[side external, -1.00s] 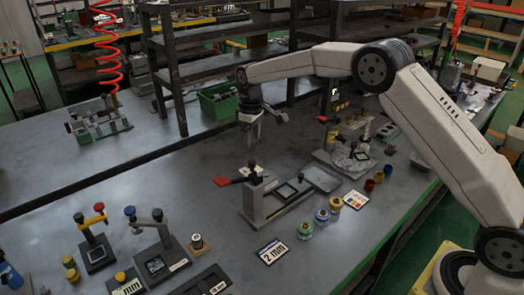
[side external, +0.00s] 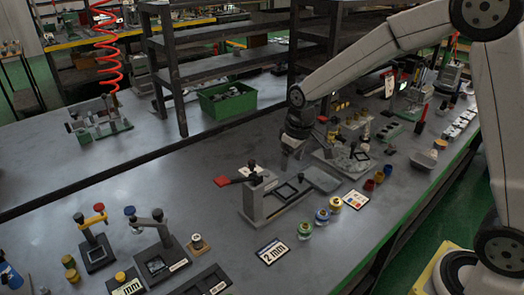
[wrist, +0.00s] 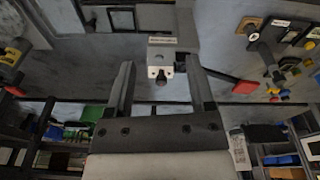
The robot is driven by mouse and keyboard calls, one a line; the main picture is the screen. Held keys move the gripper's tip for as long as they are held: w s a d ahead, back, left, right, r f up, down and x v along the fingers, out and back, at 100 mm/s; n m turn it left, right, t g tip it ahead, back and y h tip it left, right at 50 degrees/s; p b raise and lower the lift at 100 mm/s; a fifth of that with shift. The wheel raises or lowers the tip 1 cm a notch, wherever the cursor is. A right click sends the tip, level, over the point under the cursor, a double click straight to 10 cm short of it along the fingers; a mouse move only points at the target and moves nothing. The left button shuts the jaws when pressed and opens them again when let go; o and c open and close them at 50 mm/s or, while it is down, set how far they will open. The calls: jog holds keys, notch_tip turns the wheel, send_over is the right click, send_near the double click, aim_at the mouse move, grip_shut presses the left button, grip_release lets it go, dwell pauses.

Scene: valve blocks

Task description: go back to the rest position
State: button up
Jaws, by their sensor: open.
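My gripper (side external: 290,158) hangs at the end of my arm, behind and to the right of the clamp fixture with the red handle (side external: 222,181). The wrist view shows its two dark fingers (wrist: 159,66) spread well apart with nothing held between them. The grey clamp fixture (wrist: 184,35) shows beyond and between the fingers in that view, apart from them. Its red handle (wrist: 246,87) points off to the right there. The fingertips are small and dark in the side view.
A grey tray (side external: 322,179) and a round-plate fixture (side external: 345,158) stand close to my gripper. A green bin (side external: 228,100) and dark shelving (side external: 182,75) stand behind.

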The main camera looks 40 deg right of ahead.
jog(key=s+f+m+t, duration=0.1)
jog(key=s+f+m, duration=0.1)
jog(key=s, duration=1.4)
jog(key=shift+d+f, duration=0.2)
jog(key=shift+f, duration=0.15)
